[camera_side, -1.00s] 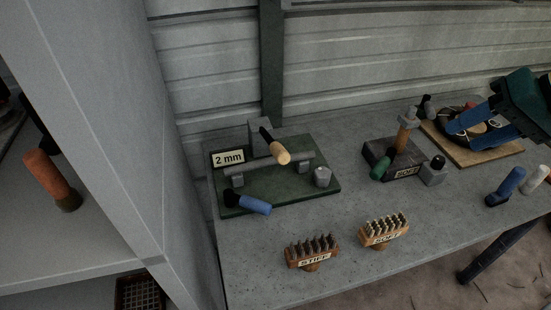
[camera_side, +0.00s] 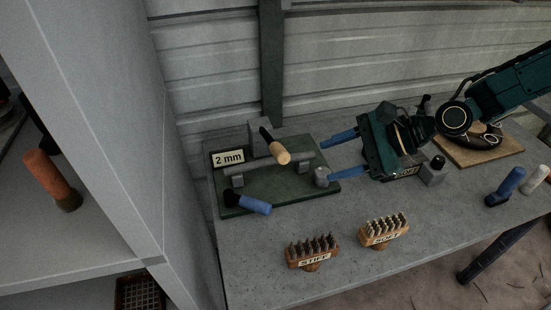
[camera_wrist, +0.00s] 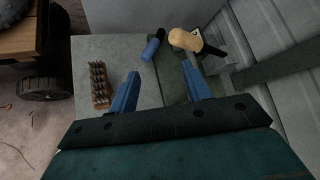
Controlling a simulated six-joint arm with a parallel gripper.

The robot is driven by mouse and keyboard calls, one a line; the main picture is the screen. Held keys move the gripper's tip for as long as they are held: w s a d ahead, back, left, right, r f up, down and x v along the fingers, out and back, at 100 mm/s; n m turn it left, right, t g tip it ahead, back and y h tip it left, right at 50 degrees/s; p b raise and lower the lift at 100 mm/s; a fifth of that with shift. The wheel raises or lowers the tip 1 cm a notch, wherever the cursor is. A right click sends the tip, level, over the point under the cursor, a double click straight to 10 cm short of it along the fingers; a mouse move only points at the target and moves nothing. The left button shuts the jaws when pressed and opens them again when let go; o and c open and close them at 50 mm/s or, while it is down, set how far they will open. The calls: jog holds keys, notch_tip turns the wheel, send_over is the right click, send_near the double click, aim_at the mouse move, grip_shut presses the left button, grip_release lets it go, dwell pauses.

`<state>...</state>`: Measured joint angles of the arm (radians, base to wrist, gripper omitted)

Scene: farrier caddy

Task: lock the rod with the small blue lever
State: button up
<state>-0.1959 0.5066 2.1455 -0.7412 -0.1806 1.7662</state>
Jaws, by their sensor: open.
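The small blue lever (camera_side: 255,204) sticks out at the front left of a green base plate (camera_side: 270,187); its black end is at the plate and its blue handle points right and toward the front. The grey rod (camera_side: 247,170) lies across supports on that plate, behind the lever. My gripper (camera_side: 337,156) is open and empty, its blue fingers above the right end of the plate, apart from the lever. In the wrist view the blue lever (camera_wrist: 151,47) is beyond the open fingers of my gripper (camera_wrist: 162,90), and the rod is mostly hidden.
Brushes marked STIFF (camera_side: 312,252) and SOFT (camera_side: 384,232) lie in front on the bench. A grey cabinet (camera_side: 110,130) borders the left.

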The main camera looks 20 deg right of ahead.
jog(key=w+a+f+m+y, duration=0.1)
jog(key=a+f+m+y, duration=0.1)
jog(key=a+f+m, duration=0.3)
jog(key=m+t, duration=0.1)
jog(key=m, duration=0.7)
send_near(272, 206)
jog(key=a, duration=0.1)
jog(key=w+a, duration=0.1)
jog(key=a, duration=0.1)
jog(key=shift+w+f+y, duration=0.2)
jog(key=shift+f+y, duration=0.05)
jog(key=shift+y, duration=0.15)
jog(key=shift+a+f+m, duration=0.15)
jog(key=shift+f+m, duration=0.35)
jog(key=shift+f, duration=0.05)
jog(key=shift+a, duration=0.1)
jog(key=shift+x, duration=3.65)
jog(key=shift+w, duration=0.15)
grip_shut()
